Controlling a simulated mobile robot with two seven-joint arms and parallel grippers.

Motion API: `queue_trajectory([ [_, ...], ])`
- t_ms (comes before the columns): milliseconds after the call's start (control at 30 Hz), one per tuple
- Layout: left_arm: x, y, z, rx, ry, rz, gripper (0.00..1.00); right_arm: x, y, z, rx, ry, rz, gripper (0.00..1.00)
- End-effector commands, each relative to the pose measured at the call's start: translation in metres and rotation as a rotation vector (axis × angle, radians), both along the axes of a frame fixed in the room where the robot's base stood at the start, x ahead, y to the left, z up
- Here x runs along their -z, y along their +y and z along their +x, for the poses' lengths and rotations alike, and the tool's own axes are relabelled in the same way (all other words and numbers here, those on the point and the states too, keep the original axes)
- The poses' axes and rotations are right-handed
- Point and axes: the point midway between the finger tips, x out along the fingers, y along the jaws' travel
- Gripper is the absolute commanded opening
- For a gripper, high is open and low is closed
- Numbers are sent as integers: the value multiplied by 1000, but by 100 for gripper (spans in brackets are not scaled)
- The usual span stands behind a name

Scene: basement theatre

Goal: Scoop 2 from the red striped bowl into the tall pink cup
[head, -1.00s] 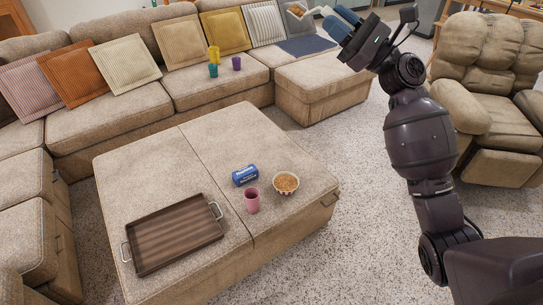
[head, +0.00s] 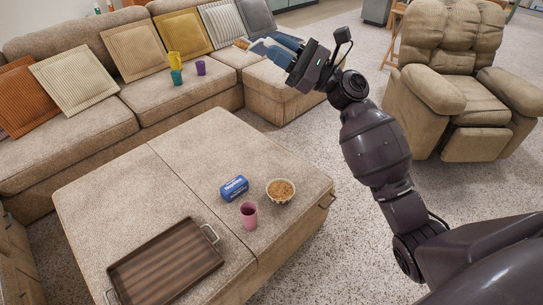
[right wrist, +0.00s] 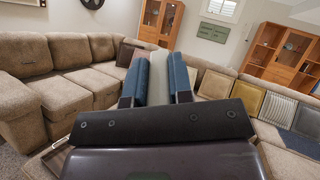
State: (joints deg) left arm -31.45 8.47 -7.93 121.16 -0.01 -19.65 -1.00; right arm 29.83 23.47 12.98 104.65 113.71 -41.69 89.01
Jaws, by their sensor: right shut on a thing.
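The bowl (head: 281,190) is pale and full of brown bits, near the right edge of the large ottoman. Its stripes are too small to make out. The tall pink cup (head: 248,214) stands upright to its lower left; its inside is too small to read. My right gripper (head: 268,46) is raised well away from both, at the top of the head view. Its blue fingers are shut on a pale handle (right wrist: 158,78), seen between them in the right wrist view. The held scoop's far end (head: 242,43) looks brownish; I cannot tell its contents. My left gripper is not in view.
A blue can (head: 234,188) lies on its side by the cup and bowl. A brown tray (head: 165,262) with metal handles is on the ottoman's near side. Yellow (head: 173,57), teal (head: 176,77) and purple (head: 201,68) cups stand on the sofa. A recliner (head: 455,90) is at right.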

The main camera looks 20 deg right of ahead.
Motion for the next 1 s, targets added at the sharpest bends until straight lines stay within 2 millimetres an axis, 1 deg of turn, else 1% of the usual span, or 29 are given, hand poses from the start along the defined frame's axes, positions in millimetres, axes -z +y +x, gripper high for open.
queue_trajectory([
  [33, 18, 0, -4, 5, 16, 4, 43, 46, 1, 8, -1, 49, 1, 0],
  [67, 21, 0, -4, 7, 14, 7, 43, 60, 1, 10, -2, 66, 0, 0],
  [100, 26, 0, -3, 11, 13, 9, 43, 79, 1, 13, -1, 88, 1, 0],
  [167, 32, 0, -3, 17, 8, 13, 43, 108, 1, 17, -2, 121, 1, 0],
  [200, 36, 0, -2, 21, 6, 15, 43, 127, 1, 19, -2, 143, 0, 0],
  [267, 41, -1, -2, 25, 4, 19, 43, 156, 1, 22, -2, 177, 0, 0],
  [300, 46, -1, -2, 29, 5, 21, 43, 175, 1, 23, -2, 199, 0, 0],
  [367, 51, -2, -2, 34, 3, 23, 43, 203, 1, 24, -2, 233, 0, 0],
  [400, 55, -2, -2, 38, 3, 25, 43, 222, 2, 25, -2, 257, 1, 0],
  [567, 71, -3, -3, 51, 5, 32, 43, 299, 2, 23, -3, 351, 1, 0],
  [600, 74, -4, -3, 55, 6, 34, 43, 318, 2, 21, -2, 375, 0, 0],
  [667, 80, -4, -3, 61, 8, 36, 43, 346, 2, 19, -3, 411, 1, 0],
  [700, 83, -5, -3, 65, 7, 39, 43, 365, 2, 16, -3, 434, 1, 0],
  [767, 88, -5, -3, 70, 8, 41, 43, 392, 2, 12, -3, 470, 0, 0],
  [800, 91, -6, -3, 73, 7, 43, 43, 408, 2, 9, -3, 491, 1, 0],
  [900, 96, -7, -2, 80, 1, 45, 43, 443, 2, 2, -3, 536, 1, 0],
  [1000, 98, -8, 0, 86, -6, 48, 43, 466, 2, -3, -3, 568, 1, 0],
])
